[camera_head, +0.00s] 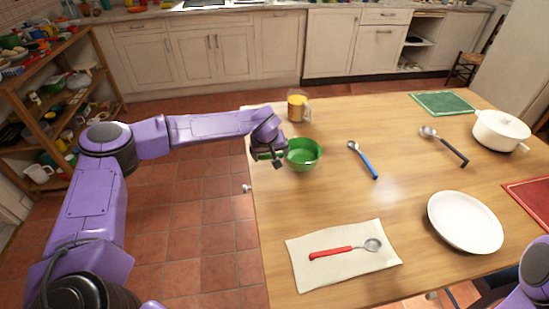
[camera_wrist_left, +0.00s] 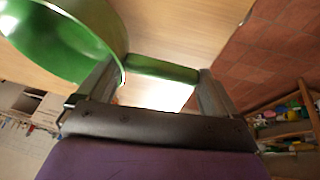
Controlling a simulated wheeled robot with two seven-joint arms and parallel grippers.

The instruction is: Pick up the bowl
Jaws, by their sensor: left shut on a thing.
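The green bowl (camera_head: 304,154) is upright at the left edge of the wooden table. My left gripper (camera_head: 272,153) is at the bowl's left side, coming in from the left. In the left wrist view, the bowl (camera_wrist_left: 70,45) fills the upper left, and a green bar-like part (camera_wrist_left: 160,69) spans between the fingers of my left gripper (camera_wrist_left: 155,85). The gripper is shut on this green part; its join to the bowl is partly hidden by a finger. I cannot tell whether the bowl touches the table. My right gripper is out of view.
A glass jug with orange content (camera_head: 298,107) stands just behind the bowl. A blue-handled spoon (camera_head: 364,160) lies to its right. A cream cloth (camera_head: 300,272) with a red-handled spoon (camera_head: 335,252), a white plate (camera_head: 465,222) and a white pot (camera_head: 500,131) are farther off.

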